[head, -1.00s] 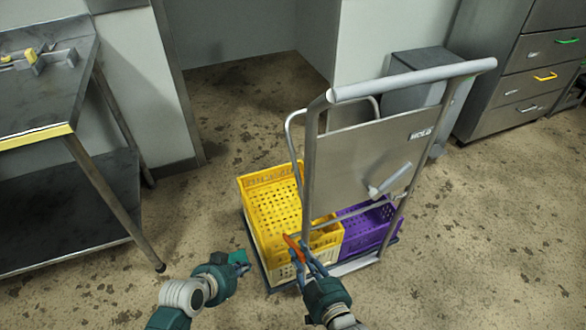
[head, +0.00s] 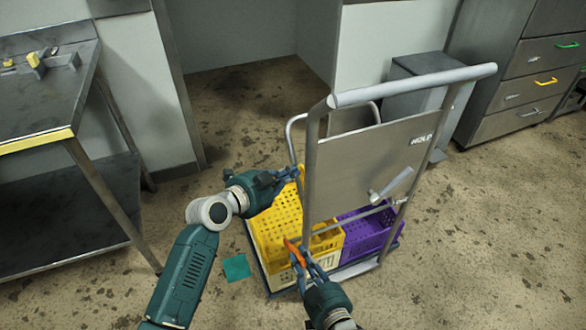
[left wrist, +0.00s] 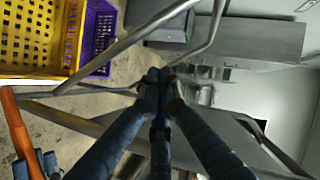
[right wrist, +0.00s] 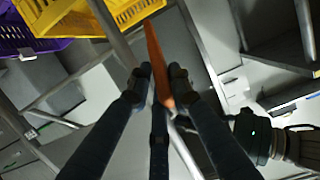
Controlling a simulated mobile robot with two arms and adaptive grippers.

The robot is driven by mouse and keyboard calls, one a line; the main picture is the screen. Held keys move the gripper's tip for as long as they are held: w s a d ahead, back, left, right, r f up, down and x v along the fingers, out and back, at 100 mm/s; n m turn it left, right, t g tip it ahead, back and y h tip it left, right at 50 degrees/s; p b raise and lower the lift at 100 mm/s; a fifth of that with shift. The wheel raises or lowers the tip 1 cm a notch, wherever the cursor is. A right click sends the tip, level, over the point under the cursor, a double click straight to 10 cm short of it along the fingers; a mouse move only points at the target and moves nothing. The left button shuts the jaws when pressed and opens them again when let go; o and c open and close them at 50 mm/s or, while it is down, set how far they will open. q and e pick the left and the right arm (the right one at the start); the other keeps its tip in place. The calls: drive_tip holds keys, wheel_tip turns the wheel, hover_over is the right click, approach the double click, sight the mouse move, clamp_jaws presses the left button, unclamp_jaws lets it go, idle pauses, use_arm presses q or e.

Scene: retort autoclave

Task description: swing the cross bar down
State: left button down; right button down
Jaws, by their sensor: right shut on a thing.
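A push trolley has a tall grey frame with a thick top handle (head: 410,84). Behind its plate stands a thin bent grey hoop bar (head: 289,130), and a thin bar (head: 345,224) crosses the frame below the plate. I cannot tell which is the cross bar. My right gripper (head: 300,258) is shut on an orange grip (head: 291,251) at the frame's lower left; the orange piece also shows in the right wrist view (right wrist: 155,55). My left gripper (head: 290,177) is beside the hoop bar's lower part, above the yellow crate; its fingertips look together and empty in the left wrist view (left wrist: 161,76).
A yellow crate (head: 262,232) and a purple crate (head: 370,232) sit on the trolley base. A steel table (head: 40,138) stands at left. Drawers (head: 520,90) stand at the back right. A green square (head: 236,268) lies on the floor. Floor at right is clear.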

use_arm(q)
drive_tip(key=w+f, duration=0.2)
drive_tip(key=w, duration=0.1)
drive_tip(key=w+d+f, duration=0.1)
drive_tip(key=shift+w, duration=0.35)
